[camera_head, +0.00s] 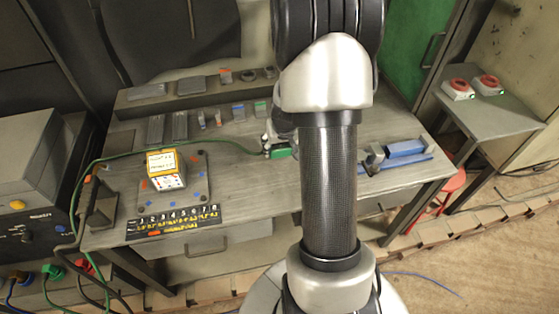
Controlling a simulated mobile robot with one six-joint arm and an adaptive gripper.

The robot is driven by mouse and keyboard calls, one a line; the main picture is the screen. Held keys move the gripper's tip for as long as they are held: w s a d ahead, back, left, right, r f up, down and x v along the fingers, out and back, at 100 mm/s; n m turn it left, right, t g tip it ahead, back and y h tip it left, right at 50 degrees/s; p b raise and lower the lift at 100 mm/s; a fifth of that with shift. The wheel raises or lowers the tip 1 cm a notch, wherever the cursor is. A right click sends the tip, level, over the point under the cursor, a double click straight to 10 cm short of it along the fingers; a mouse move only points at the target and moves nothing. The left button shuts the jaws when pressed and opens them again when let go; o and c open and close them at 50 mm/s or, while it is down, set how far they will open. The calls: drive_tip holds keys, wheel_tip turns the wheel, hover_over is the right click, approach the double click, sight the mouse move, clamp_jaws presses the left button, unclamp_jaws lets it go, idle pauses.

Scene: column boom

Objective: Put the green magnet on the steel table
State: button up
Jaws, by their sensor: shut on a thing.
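A green block (280,152), which looks like the green magnet, is at my gripper (267,148), over the middle of the long grey workbench. A green cable runs from the left to this spot. My gripper is shut on the green block; my arm hides part of both. I cannot tell whether the block touches the bench top. The long workbench (245,190) and a smaller grey side table (515,110) at the right both show; I cannot tell by looks which is the steel table. Two red-and-white items (458,89) stand on the side table.
A yellow-and-white box (162,163) stands on a dark plate (190,200) at the bench's left, behind a numbered strip (175,222). Blue-and-grey tools (400,150) lie at the right. Small parts line the bench's back. A red stool (450,187) stands below the side table.

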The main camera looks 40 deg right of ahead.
sight(280, 163)
drive_tip(key=shift+f+b, duration=1.6)
drive_tip(key=shift+f, duration=0.7)
drive_tip(key=shift+f, duration=0.1)
drive_tip(key=shift+f, duration=0.15)
drive_tip(key=o, duration=1.5)
